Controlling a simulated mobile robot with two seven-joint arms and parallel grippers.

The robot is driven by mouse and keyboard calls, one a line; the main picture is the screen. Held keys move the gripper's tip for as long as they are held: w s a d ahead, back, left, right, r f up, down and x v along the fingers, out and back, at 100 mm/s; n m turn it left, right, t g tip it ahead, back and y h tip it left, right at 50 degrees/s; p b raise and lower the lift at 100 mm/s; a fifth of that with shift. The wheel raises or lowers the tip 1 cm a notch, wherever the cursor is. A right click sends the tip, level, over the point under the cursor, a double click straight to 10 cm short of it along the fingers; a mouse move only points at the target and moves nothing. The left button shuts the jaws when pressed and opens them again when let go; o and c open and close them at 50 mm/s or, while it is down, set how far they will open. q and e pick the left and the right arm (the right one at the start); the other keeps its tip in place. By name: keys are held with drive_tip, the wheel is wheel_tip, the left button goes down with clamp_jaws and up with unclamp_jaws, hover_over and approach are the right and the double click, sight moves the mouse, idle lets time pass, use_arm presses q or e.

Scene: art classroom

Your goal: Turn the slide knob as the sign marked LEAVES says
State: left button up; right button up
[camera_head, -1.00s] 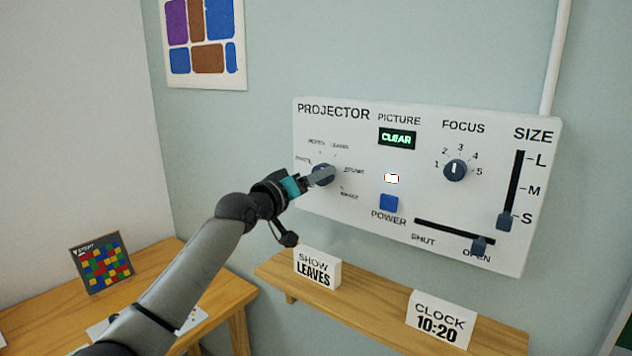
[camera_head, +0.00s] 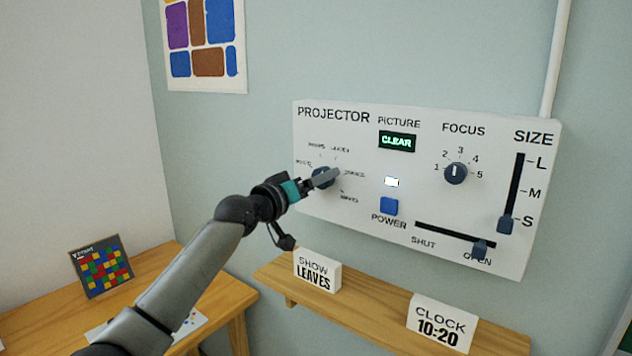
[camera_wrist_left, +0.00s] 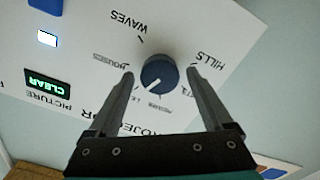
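The slide knob (camera_head: 321,171) is a dark blue round knob at the left of the white projector panel (camera_head: 350,205), ringed by small picture names. In the left wrist view the knob (camera_wrist_left: 160,72) has a white mark facing the lower left, roughly toward a label starting "LE" that a finger partly hides. My left gripper (camera_wrist_left: 159,71) has one finger on each side of the knob, with narrow gaps visible. It also shows in the head view (camera_head: 326,178). A white sign (camera_head: 316,270) on the shelf reads "SHOW LEAVES". My right gripper is out of view.
The panel also has a green "CLEAR" display (camera_head: 397,142), a lit lamp (camera_head: 391,182), a blue power button (camera_head: 389,206), a focus knob (camera_head: 455,173) and two sliders. Below, the wooden shelf (camera_head: 375,313) holds a "CLOCK 10:20" sign (camera_head: 440,321).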

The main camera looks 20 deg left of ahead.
use_arm(q)
drive_tip(key=shift+s, duration=0.1)
drive_tip(key=v, duration=1.5)
drive_tip(key=shift+b, duration=0.4)
